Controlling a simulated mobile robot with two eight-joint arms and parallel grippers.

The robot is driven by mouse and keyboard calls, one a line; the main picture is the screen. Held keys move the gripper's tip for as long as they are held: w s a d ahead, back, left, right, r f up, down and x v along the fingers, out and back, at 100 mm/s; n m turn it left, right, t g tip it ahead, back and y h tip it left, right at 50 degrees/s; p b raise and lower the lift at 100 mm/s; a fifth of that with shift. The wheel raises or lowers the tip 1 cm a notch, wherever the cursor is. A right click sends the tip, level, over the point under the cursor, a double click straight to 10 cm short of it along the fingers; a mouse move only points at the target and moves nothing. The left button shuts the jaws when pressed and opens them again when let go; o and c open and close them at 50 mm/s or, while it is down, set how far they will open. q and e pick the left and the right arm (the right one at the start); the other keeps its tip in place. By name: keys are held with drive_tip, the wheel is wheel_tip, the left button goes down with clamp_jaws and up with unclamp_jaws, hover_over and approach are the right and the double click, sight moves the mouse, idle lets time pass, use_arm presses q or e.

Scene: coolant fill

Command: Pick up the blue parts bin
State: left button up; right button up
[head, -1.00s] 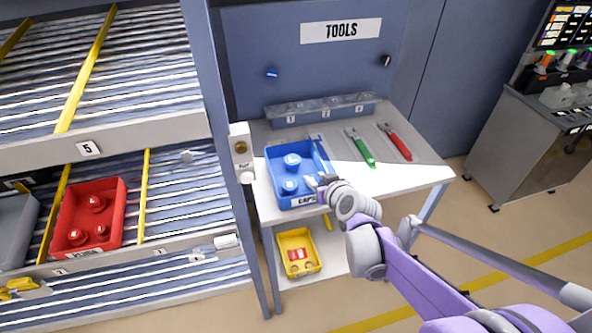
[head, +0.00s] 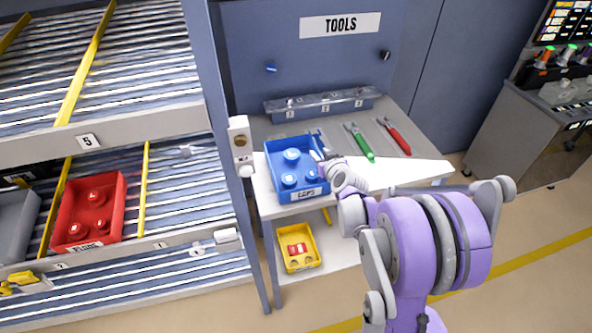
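The blue parts bin (head: 286,197) stands upright on the white workbench (head: 405,174), at its left end. It carries a "CAPS" label on its front and holds blue caps. My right gripper (head: 321,155) is at the bin's right wall, with its fingertips by the rim. The fingers are small and partly hidden by the wrist, so I cannot tell whether they are open or closed on the wall. My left gripper is not in view.
A clear-lidded rack (head: 320,104) stands at the back. A shelf post (head: 232,170) rises close on the left. A yellow bin (head: 298,263) sits on the lower shelf. A red bin (head: 116,208) is on the left rack.

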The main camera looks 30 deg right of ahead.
drive_tip(key=shift+x, duration=1.25)
drive_tip(key=shift+s, duration=0.15)
clamp_jaws()
